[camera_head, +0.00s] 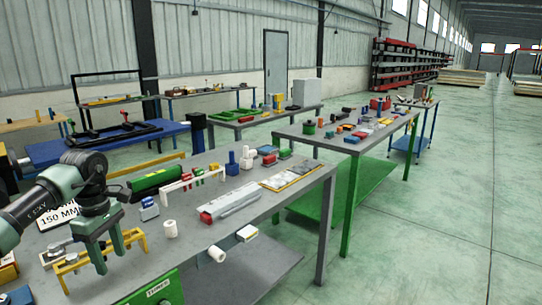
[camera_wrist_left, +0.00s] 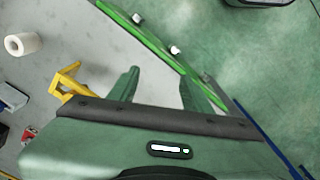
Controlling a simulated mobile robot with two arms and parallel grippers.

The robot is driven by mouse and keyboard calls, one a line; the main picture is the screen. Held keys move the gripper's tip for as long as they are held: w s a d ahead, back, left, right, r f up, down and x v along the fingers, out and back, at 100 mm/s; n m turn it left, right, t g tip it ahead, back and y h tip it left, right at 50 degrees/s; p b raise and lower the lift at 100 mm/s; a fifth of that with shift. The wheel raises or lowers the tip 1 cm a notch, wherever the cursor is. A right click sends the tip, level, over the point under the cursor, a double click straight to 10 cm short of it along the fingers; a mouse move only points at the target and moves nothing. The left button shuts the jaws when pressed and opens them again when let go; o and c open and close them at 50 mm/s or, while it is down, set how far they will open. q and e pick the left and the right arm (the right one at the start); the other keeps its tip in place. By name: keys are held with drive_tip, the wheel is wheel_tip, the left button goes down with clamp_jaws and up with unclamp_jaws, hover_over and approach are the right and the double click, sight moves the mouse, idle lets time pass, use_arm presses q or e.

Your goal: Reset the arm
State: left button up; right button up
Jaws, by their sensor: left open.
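My left arm comes in from the left of the head view, dark green and black. Its left gripper (camera_head: 109,258) points down over the near grey workbench (camera_head: 270,215), by a yellow bracket-like rack (camera_head: 70,268). In the left wrist view the two green fingers of the left gripper (camera_wrist_left: 158,90) stand apart with nothing between them. The yellow rack (camera_wrist_left: 66,80) is beside the left finger there. Whether the gripper touches the rack is unclear. My right gripper is not in view.
On the bench are a white roll (camera_head: 171,229), a green case (camera_head: 155,180), a white rack (camera_head: 190,182) and a grey-and-red tool (camera_head: 230,203). A second bench (camera_head: 345,145) stands behind. The green floor (camera_head: 440,220) at the right is clear.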

use_arm(q)
drive_tip(key=w+d+f+n+t+h, duration=0.1)
drive_tip(key=d+f+n+h, duration=0.35)
drive_tip(key=d+f, duration=0.5)
drive_tip(key=w+d+f+n+t+h, duration=0.1)
drive_tip(key=w+d+f+n+h, duration=0.15)
drive_tip(key=d+f+h, duration=0.75)
drive_tip(key=d+f+n+t+y, duration=0.3)
drive_tip(key=d+f+n+t, duration=0.5)
drive_tip(key=n, duration=0.8)
drive_tip(key=s+a+f+n+y, duration=0.45)
drive_tip(key=s+f+n, duration=0.45)
drive_tip(key=f, duration=0.4)
drive_tip(key=s+a+f+n+y, duration=0.4)
drive_tip(key=s+a+f+n, duration=0.2)
drive_tip(key=s+f+n, duration=0.55)
drive_tip(key=s+f+n+g+y, duration=0.1)
drive_tip(key=s+f+n+g, duration=0.2)
drive_tip(key=s, duration=0.9)
drive_tip(key=s+a+f+n+g+y, duration=0.1)
drive_tip(key=s+f+n+g, duration=0.2)
drive_tip(key=s+f, duration=0.4)
drive_tip(key=s+a+f+n+g+y, duration=0.1)
drive_tip(key=s+f+n+g, duration=0.2)
drive_tip(key=s, duration=1.4)
wheel_tip(320, 180, down, 2)
drive_tip(key=shift+a+n, duration=0.15)
drive_tip(key=shift+n, duration=0.4)
